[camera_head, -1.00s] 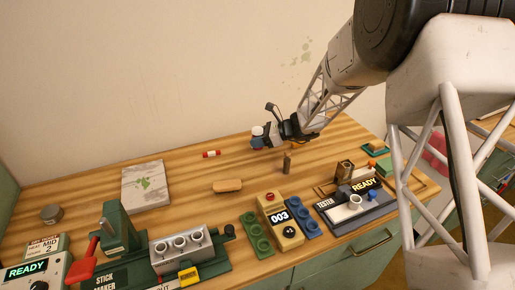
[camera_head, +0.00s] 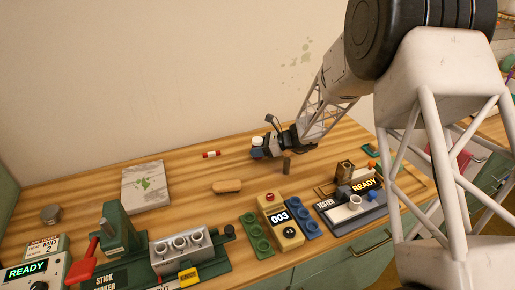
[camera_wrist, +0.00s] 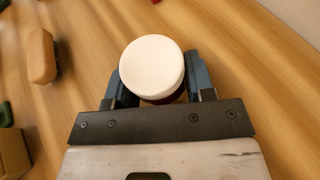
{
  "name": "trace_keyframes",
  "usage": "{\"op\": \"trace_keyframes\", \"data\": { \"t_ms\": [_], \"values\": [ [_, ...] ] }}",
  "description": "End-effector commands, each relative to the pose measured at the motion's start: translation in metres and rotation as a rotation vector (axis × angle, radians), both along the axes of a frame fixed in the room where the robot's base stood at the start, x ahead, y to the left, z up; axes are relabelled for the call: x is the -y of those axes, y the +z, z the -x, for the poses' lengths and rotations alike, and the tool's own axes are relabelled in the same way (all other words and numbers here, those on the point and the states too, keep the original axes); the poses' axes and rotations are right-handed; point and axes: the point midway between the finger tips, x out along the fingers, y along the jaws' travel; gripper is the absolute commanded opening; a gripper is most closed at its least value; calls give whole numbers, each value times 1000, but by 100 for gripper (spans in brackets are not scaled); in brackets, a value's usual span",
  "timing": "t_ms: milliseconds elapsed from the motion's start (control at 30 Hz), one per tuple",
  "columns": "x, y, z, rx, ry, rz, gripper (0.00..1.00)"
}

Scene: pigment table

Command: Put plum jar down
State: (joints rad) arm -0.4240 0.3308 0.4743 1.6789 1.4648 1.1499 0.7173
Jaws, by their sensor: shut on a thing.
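The plum jar has a round white lid and a dark red body. In the wrist view the jar (camera_wrist: 152,66) sits upright between the two blue-grey fingers of my gripper (camera_wrist: 155,85), which is shut on it. In the head view the jar's white lid (camera_head: 257,140) shows at the end of my gripper (camera_head: 260,150), low over the back middle of the wooden table (camera_head: 100,190). The jar's base is hidden, so I cannot tell whether it touches the wood.
A small dark upright block (camera_head: 287,157) stands just right of my gripper. A tan oblong block (camera_head: 228,186) and a marble slab (camera_head: 146,187) are nearer the front and left. Bare wood surrounds the jar.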

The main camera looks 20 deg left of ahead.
Motion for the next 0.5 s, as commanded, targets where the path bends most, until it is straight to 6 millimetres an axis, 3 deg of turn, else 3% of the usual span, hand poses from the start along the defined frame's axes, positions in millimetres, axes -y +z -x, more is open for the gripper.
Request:
{"op": "trace_keyframes", "data": {
  "t_ms": [333,367,500],
  "values": [
    [0,-3,0,0,0,0,23],
    [0,-3,0,0,0,0,51],
    [0,-3,0,0,0,0,72]
  ]
}}
